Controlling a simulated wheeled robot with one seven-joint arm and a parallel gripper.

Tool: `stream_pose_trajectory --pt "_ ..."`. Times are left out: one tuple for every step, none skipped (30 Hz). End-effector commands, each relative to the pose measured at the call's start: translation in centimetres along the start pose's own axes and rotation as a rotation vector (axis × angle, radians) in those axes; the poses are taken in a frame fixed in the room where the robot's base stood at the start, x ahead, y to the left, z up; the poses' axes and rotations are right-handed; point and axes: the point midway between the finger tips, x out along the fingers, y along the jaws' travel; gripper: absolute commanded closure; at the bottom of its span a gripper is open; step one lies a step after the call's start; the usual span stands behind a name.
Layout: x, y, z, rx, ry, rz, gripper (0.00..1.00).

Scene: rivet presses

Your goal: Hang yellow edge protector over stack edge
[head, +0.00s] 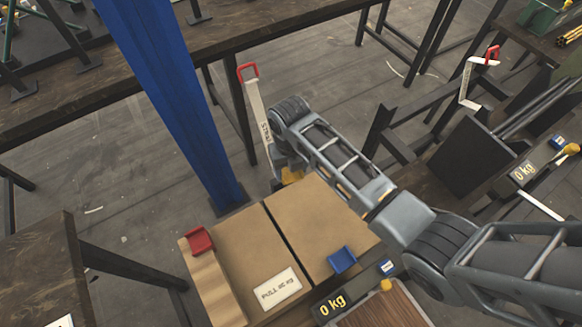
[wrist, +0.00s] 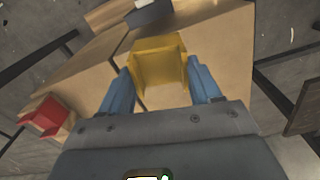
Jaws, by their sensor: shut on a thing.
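The yellow edge protector (wrist: 160,62) is an angled piece between the blue fingers of my gripper (wrist: 161,88) in the wrist view. My gripper is shut on it. In the head view a small part of the yellow protector (head: 291,176) shows beyond the arm, at the far edge of the stack; the arm hides most of my gripper. The stack's top is two cardboard boxes, a left one (head: 238,250) and a right one (head: 318,222), with a dark gap between them. I cannot tell whether the protector touches the stack.
A red edge protector (head: 200,240) sits on the stack's left edge and a blue one (head: 342,260) on its near right edge. A blue post (head: 170,100) stands behind the stack at the left. A white lever with red handle (head: 256,110) rises beside my gripper.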

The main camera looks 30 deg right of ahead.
Motion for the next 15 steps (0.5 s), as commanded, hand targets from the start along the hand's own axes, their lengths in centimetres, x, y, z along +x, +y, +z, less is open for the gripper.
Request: stream_pose_trajectory --pt "0.1 -0.1 -0.1 -0.049 0.001 0.000 0.67" --pt "0.2 -0.1 -0.2 -0.079 0.001 0.001 0.67" --pt "0.3 0.0 -0.3 -0.112 0.001 0.001 0.67" --pt "0.4 0.0 -0.3 -0.134 0.001 0.001 0.67" --pt "0.5 0.0 -0.3 -0.152 0.001 0.001 0.67" --pt "0.6 0.0 -0.4 -0.170 0.001 0.002 0.67" --pt "0.6 0.0 -0.4 -0.181 0.001 0.002 0.67" --pt "0.7 0.0 -0.4 -0.190 0.001 0.002 0.67" --pt "0.8 0.0 -0.4 -0.196 0.001 0.002 0.67" --pt "0.9 0.0 -0.5 -0.199 0.001 0.002 0.67" --pt "0.9 0.0 -0.5 -0.200 0.001 0.002 0.67" --pt "1.1 0.0 -0.5 -0.201 0.001 0.002 0.67" --pt "1.2 0.0 -0.5 -0.200 0.001 0.002 0.67" --pt "1.3 0.0 -0.5 -0.200 0.001 0.002 0.67" --pt "1.6 0.0 -0.5 -0.200 0.000 0.002 0.67"
